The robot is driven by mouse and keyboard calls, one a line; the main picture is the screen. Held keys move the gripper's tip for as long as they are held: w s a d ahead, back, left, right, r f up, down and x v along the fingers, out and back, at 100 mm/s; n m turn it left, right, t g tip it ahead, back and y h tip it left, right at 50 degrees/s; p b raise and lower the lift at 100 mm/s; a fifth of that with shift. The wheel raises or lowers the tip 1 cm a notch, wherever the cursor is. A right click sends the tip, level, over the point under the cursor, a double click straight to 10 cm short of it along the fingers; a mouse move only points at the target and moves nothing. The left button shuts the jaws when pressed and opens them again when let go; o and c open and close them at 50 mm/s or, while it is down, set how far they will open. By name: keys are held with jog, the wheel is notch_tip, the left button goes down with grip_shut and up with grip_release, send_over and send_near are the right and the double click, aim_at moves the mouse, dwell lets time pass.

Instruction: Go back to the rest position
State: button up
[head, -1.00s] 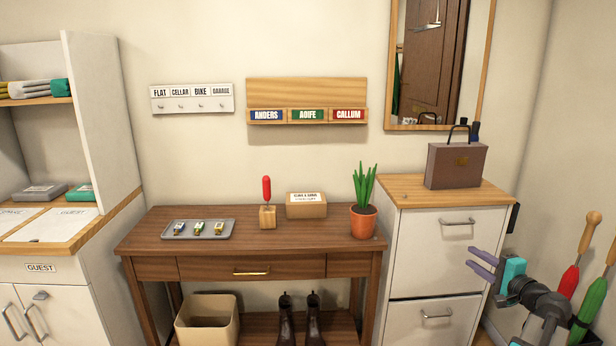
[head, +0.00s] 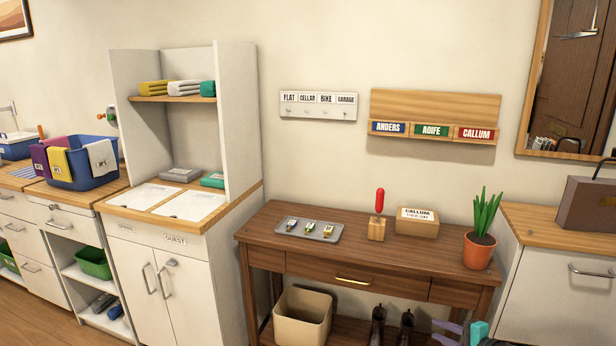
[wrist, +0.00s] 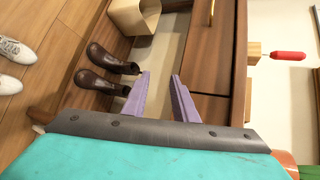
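My gripper (wrist: 160,95) shows in the wrist view with its two purple fingers apart and nothing between them. It faces the front of the brown wooden table (head: 345,249), near the drawers and the lower shelf. In the head view only part of my gripper (head: 455,330) shows at the bottom edge, below the right end of the table.
The table holds a grey tray (head: 293,236) with several keys, a red-handled tool in a block (head: 377,229), a box (head: 417,227) and a potted plant (head: 480,250). Dark boots (wrist: 108,75) and a bin (wrist: 135,15) are below. A white drawer cabinet (head: 545,300) stands right.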

jog(key=s+a+f+n+g+y+p, duration=0.1)
jog(key=a+f+n+g, duration=0.15)
jog(key=a+f, duration=0.55)
jog(key=s+a+f+n+g+y+p, duration=0.1)
jog(key=s+a+f+g+y, duration=0.15)
jog(key=a, duration=0.95)
jog(key=s+a+f+n+g+p, duration=0.1)
jog(key=s+a+f+n+g, duration=0.1)
jog(key=s+a+f+g, duration=0.3)
jog(key=s+a+f+n+p, duration=0.15)
jog(key=s+a+f, duration=0.25)
jog(key=a, duration=0.4)
jog(key=s+a+f+n+g+h, duration=0.2)
jog(key=s+a+f+g, duration=0.1)
jog(key=s, duration=0.4)
jog(key=s+a+f+n+g+h, duration=0.2)
jog(key=s+f+n, duration=0.15)
jog(key=s, duration=0.45)
jog(key=s+d+f+n+g+h, duration=0.2)
jog(key=s+d+n+h, duration=0.1)
jog(key=s+d, duration=0.5)
jog(key=shift+s+d+g+h+p, duration=0.3)
jog(key=shift+s+h+p, duration=0.15)
jog(key=shift+h, duration=0.4)
jog(key=shift+a+n, duration=0.1)
jog(key=shift+n, duration=0.15)
